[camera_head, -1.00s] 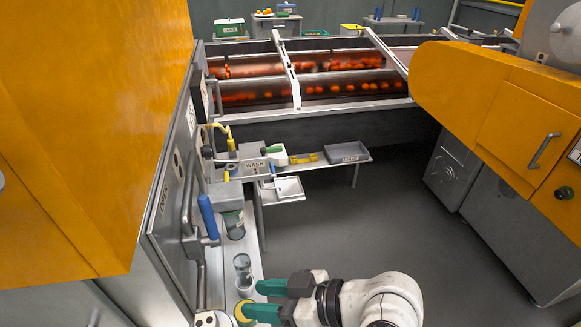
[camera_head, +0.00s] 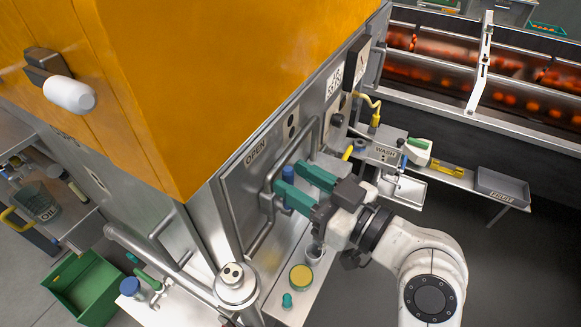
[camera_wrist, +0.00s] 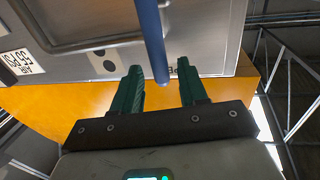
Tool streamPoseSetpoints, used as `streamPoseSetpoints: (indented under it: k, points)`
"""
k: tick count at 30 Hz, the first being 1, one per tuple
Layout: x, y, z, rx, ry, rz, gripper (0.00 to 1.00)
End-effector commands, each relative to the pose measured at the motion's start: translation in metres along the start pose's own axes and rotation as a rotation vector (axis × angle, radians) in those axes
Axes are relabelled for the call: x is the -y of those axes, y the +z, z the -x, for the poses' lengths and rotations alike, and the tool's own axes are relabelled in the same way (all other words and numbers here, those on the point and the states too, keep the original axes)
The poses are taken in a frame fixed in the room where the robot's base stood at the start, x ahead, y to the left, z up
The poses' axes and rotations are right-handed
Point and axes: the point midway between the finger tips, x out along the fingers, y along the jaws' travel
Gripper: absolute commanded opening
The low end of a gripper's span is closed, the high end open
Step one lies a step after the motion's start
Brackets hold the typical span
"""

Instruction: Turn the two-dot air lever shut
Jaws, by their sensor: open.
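The air lever's blue handle (camera_head: 288,174) stands out from the steel panel below a plate with two black dots (camera_head: 291,125). My gripper (camera_head: 289,178) is open, its green fingers reaching to the panel on either side of the handle. In the wrist view the blue handle (camera_wrist: 151,40) comes down from the top, its end between the open fingers (camera_wrist: 160,68). I cannot tell whether either finger touches it. The two-dot plate (camera_wrist: 104,60) shows left of the handle there. The lever's pivot is hidden behind my gripper in the head view.
A bent steel door handle (camera_head: 268,205) runs close beside my fingers, on the panel marked OPEN. Below are a yellow-topped jar (camera_head: 301,277) and a round steel cap with two dots (camera_head: 236,284). The WASH shelf (camera_head: 455,175) is to the right; open floor lies beyond my arm.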

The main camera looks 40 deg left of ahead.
Motion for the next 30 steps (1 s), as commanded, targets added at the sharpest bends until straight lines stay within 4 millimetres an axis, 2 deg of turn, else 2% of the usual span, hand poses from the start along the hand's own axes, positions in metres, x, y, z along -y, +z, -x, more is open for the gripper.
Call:
streamPoseSetpoints:
  k: [6,16,30]
  points:
    - [0.000,-0.001,-0.020,0.001,0.000,0.001,0.43]
    - [-0.001,0.000,-0.023,0.001,0.001,0.000,0.43]
    - [-0.001,0.000,-0.023,0.001,0.001,0.000,0.00]
